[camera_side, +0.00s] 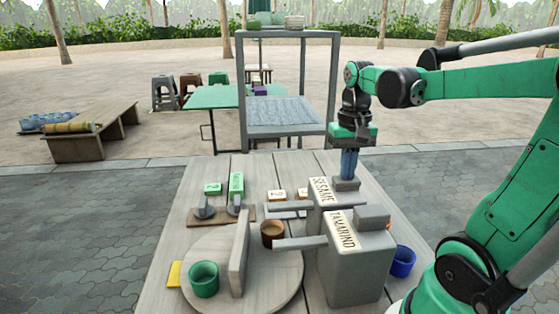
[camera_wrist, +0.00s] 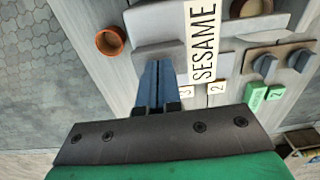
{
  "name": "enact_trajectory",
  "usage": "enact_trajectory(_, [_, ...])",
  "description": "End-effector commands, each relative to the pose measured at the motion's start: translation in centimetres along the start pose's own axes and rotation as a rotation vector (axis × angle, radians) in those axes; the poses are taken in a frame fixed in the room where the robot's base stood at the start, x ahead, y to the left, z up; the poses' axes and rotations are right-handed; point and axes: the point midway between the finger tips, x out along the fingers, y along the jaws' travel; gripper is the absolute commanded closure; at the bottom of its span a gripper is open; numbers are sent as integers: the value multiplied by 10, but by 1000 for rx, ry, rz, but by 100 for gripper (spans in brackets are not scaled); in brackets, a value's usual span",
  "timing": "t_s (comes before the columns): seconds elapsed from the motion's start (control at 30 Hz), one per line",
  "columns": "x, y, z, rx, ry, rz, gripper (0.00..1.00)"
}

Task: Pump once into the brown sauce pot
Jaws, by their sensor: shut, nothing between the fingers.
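The brown sauce pot (camera_side: 272,231) stands on the round wooden board, by the ends of the SESAME and TAMARIND spouts; its rim shows at the top of the wrist view (camera_wrist: 250,8). The SESAME dispenser (camera_side: 319,192) is behind the TAMARIND dispenser (camera_side: 350,262). My gripper (camera_side: 348,177) points down with its blue fingers together and empty, right over the grey pump head (camera_side: 346,185) of SESAME. The fingertips (camera_wrist: 165,82) look at or just above its top; I cannot tell whether they touch. The TAMARIND pump head (camera_side: 372,216) stands clear of my gripper.
A green pot (camera_side: 203,280) stands on the round board (camera_side: 275,292), left of an upright divider (camera_side: 239,255). A blue pot (camera_side: 403,260) is right of the dispensers. A terracotta pot (camera_wrist: 110,42) shows in the wrist view. Two knobs (camera_side: 204,208) sit at the left.

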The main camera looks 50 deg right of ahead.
Motion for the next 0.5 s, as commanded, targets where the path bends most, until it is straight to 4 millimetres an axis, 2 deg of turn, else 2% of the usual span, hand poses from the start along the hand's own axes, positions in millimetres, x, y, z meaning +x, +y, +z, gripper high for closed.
enact_trajectory(0.5, [-31, 0, 0, 0, 0, 0, 100])
